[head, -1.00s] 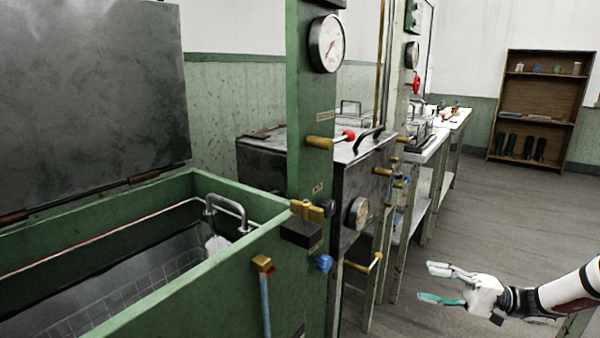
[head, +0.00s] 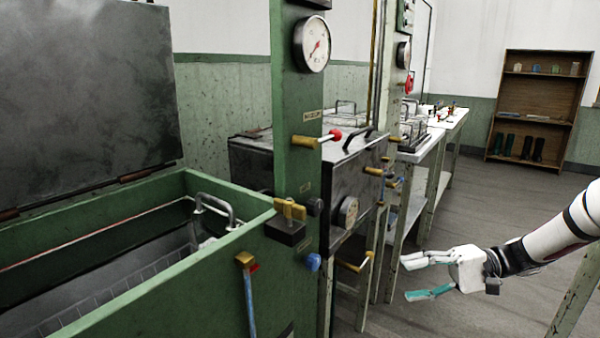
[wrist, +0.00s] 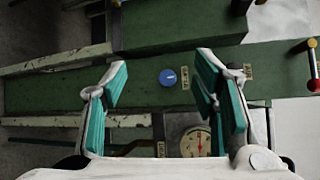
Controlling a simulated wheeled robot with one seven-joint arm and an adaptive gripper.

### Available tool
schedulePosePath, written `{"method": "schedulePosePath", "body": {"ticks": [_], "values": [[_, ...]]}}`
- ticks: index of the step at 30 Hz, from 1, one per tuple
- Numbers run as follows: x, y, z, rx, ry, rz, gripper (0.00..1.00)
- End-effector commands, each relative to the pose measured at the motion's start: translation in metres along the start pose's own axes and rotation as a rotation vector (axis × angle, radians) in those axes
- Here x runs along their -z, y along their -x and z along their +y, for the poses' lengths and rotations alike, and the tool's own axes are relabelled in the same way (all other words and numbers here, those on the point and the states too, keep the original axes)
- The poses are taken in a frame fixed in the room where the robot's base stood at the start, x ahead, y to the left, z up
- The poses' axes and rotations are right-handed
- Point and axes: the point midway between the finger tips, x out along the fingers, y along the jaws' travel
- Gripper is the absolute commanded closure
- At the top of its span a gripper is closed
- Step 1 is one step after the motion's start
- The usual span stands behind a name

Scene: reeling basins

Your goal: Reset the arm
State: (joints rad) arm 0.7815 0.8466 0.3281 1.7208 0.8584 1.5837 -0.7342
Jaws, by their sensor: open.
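My gripper (head: 416,277) is at the lower right of the head view, with white fingers and teal pads. It is open and empty, its fingers pointing left towards the green post of the basin. In the wrist view my gripper (wrist: 160,88) shows its two fingers spread apart. A blue knob (wrist: 168,77) on a green panel appears between them, some way beyond. A white-faced gauge (wrist: 196,142) shows below the knob. Nothing is held.
A green basin (head: 150,275) with a raised dark lid (head: 90,95) fills the left. A green post (head: 298,120) carries a gauge (head: 313,44), brass valves and a blue knob (head: 313,262). A dark metal tank (head: 260,165) stands behind. Grey floor (head: 480,210) is open before a wooden shelf (head: 538,85).

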Motion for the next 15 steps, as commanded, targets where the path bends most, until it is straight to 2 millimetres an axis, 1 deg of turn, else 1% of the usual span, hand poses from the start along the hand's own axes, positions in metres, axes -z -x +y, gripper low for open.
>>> {"method": "schedulePosePath", "body": {"ticks": [1, 5, 6, 11, 15], "values": [[-0.010, -0.009, -0.010, -0.056, -0.002, -0.026, 0.46], [-0.042, -0.030, -0.031, -0.218, -0.025, -0.088, 0.46], [-0.053, -0.036, -0.037, -0.270, -0.031, -0.105, 0.46], [-0.098, -0.056, -0.055, -0.471, -0.048, -0.148, 0.46], [-0.139, -0.067, -0.067, -0.641, -0.051, -0.161, 0.46]]}}
